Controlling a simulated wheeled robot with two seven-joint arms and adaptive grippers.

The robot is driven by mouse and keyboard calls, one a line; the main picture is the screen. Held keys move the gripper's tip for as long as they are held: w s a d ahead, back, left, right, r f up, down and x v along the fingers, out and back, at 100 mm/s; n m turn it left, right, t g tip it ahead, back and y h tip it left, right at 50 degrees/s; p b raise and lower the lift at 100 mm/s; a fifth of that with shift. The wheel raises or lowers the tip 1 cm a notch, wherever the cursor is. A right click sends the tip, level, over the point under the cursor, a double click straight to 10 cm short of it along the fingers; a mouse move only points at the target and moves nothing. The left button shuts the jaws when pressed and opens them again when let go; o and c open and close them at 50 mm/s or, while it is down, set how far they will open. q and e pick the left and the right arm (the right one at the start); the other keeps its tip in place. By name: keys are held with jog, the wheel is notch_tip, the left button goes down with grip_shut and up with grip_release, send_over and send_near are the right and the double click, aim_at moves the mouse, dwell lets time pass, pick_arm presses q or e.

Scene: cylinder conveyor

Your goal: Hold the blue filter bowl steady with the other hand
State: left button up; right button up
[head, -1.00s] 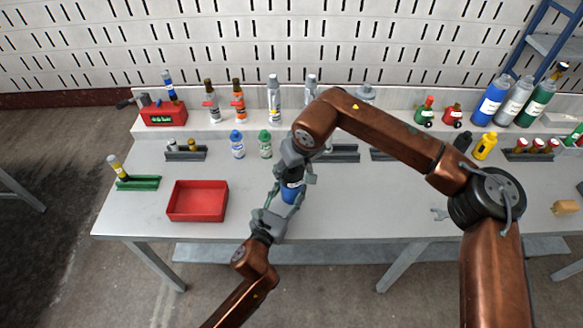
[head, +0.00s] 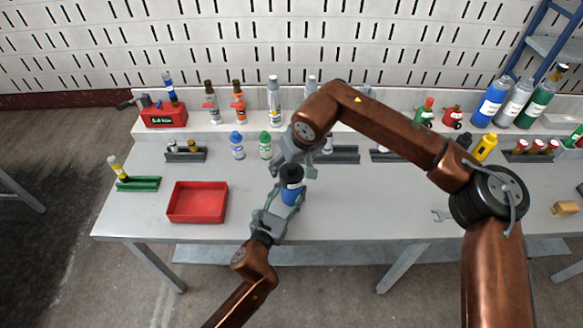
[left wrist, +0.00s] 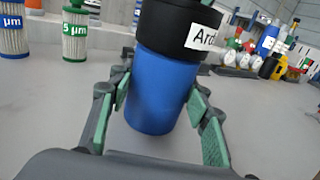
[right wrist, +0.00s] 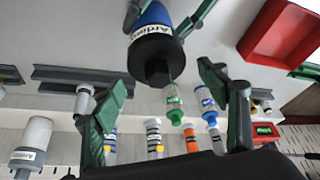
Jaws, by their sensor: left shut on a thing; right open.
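The blue filter bowl (head: 291,195) stands upright over the table, with a black head labelled in white on top. My left gripper (head: 279,208) is shut on the bowl from the front left. In the left wrist view the blue bowl (left wrist: 160,92) sits between the green finger pads, and the black head (left wrist: 180,25) is above them, cut off by the frame. My right gripper (head: 296,170) is open just above and behind the head. In the right wrist view the black head (right wrist: 155,50) with its stub lies beyond the spread, empty fingers.
A red tray (head: 198,217) is left of the bowl. Blue-capped (head: 237,145) and green-capped (head: 265,145) filter cartridges stand behind it. Grey racks (head: 342,155) and a shelf of bottles line the back. The table front right of the bowl is clear.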

jog(key=shift+r+m+h, duration=0.15)
jog(key=shift+m+h, duration=0.25)
jog(key=shift+m, duration=0.6)
jog(key=m, duration=0.2)
jog(key=m+h, duration=0.1)
jog(key=m, duration=0.1)
jog(key=shift+t+h, duration=0.3)
jog(key=shift+f, duration=0.2)
jog(key=shift+f, duration=1.1)
